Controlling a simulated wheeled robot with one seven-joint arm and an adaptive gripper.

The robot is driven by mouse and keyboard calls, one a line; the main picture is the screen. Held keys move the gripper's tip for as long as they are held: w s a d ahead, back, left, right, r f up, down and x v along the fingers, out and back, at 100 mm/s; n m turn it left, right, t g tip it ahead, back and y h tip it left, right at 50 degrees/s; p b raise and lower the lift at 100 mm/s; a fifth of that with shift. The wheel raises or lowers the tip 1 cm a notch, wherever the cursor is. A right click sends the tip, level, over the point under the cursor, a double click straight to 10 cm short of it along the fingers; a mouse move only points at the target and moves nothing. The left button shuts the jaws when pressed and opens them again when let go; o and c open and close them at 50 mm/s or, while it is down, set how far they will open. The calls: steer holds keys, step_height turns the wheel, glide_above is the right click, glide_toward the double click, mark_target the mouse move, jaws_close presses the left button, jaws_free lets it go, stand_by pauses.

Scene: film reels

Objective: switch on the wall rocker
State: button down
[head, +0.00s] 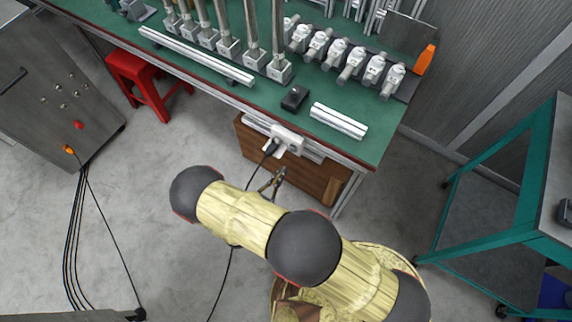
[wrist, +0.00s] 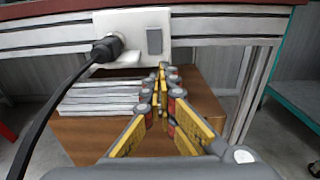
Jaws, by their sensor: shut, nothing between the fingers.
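The wall rocker (wrist: 154,41) is a small grey rectangle on a white plate (wrist: 134,18) fixed to the front rail of the workbench. A black plug (wrist: 106,48) sits in the same plate, left of the rocker. In the head view the white plate (head: 289,136) is under the bench's front edge; the rocker is too small to make out there. My gripper (wrist: 162,70) is shut and empty, its fingertips appearing just below the rocker. In the head view my gripper (head: 279,173) is in front of and below the plate. I cannot tell whether the fingertips touch anything.
A black cable (wrist: 50,98) hangs from the plug to the left of my gripper. A wooden cabinet (head: 316,180) stands under the green workbench (head: 210,88). A red stool (head: 140,75) is at the left, and a teal-framed table (head: 490,180) at the right.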

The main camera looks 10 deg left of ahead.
steer(key=f+p+v, duration=0.1)
steer(key=v, duration=0.6)
steer(key=shift+f, duration=0.25)
steer(key=shift+s, duration=0.1)
steer(key=s+d+f+m+g+h, duration=0.2)
steer(key=s+d+g+h, duration=0.1)
steer(key=d, duration=0.4)
steer(key=s+d+r+m+g+h, duration=0.2)
steer(key=s+d+r+m+g, duration=0.15)
steer(key=r+m+g, duration=0.2)
steer(key=d+r+m+g+y, duration=0.2)
steer(key=r+m+g+y, duration=0.25)
steer(key=r+m, duration=0.6)
steer(key=d+r+m+g+y, duration=0.3)
steer(key=r+m+g+y, duration=0.15)
steer(key=r, duration=1.15)
steer(key=d+r+m+t+y, duration=0.1)
steer(key=d+r+m+t, duration=0.2)
steer(key=d+r, duration=0.4)
steer(key=w+d+r+m+t+y, duration=0.1)
steer(key=d+r+m+t, duration=0.3)
steer(key=r, duration=0.7)
steer(key=d+m, duration=0.2)
steer(key=d, duration=0.2)
steer(key=shift+w+r+y, duration=0.15)
steer(key=shift+r+y, duration=0.25)
